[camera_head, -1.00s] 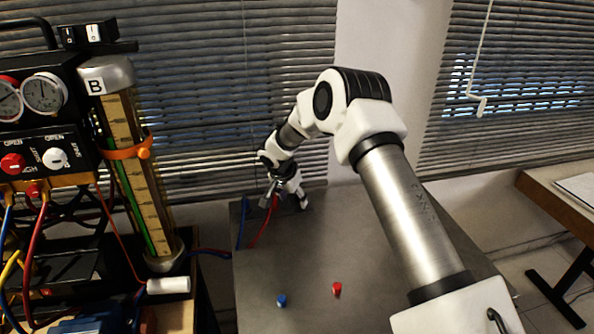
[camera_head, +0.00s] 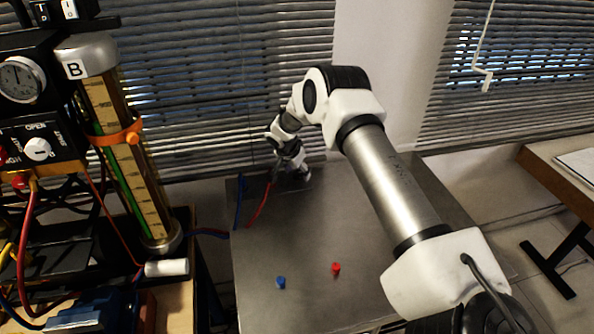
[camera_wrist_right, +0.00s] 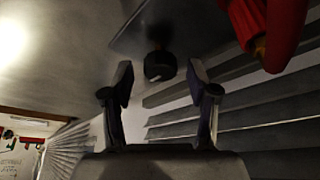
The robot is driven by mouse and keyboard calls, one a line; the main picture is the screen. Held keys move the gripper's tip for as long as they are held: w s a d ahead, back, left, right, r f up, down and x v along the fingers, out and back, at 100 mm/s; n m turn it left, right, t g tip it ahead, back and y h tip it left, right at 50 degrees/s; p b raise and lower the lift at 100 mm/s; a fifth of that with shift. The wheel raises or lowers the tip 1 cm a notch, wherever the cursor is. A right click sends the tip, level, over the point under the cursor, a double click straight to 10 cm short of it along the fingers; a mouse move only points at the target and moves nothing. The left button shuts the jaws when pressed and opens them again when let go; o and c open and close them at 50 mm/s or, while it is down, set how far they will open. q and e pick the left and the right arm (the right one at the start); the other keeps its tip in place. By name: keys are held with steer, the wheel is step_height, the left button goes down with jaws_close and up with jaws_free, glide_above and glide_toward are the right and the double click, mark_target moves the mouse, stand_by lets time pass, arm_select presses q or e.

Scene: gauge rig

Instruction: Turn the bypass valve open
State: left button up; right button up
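In the head view a black valve panel at the left carries a white knob (camera_head: 38,149) with OPEN and SHUT lettering. A red knob (camera_head: 3,155) is cut by the left edge. No bypass label is readable, so I cannot tell which control is the bypass valve. My right gripper (camera_head: 288,170) is low over the far end of the grey table, small and dark there. In the right wrist view its two fingers (camera_wrist_right: 160,72) are apart, with a round black knob-like part (camera_wrist_right: 159,65) showing between and beyond them. Contact is not visible. My left gripper is out of view.
A glass column marked B (camera_head: 125,150) stands beside the panel. Red (camera_head: 262,205) and blue (camera_head: 239,203) hoses run near my right gripper. A blue cap (camera_head: 280,283) and a red cap (camera_head: 336,268) sit on the grey table (camera_head: 300,230). Blinds (camera_head: 220,80) hang behind.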

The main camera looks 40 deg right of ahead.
jaws_close()
steer(key=shift+n, duration=0.4)
steer(key=n+t, duration=0.1)
steer(key=n, duration=0.1)
steer(key=n+y, duration=0.1)
steer(key=n, duration=0.1)
steer(key=shift+s+d+f+t, duration=0.1)
steer(key=shift+s+t, duration=0.1)
steer(key=shift+t, duration=0.2)
steer(key=n+y, duration=0.1)
steer(key=n, duration=0.2)
steer(key=shift+f+t, duration=0.1)
steer(key=shift+t, duration=0.2)
steer(key=shift+d+f+n+b, duration=0.1)
steer(key=shift+n+b, duration=0.5)
steer(key=n+y+b, duration=0.1)
steer(key=n+b, duration=0.2)
steer(key=b, duration=0.1)
steer(key=n+t+y+b, duration=0.1)
steer(key=n+b, duration=0.2)
steer(key=b, duration=0.2)
steer(key=shift+d+f+n+y, duration=0.1)
steer(key=shift+f+n+y, duration=0.05)
steer(key=shift+n+y, duration=0.25)
steer(key=shift+r+n+y+b, duration=0.25)
steer(key=shift+n+y+b, duration=0.15)
steer(key=shift+n+b, duration=0.85)
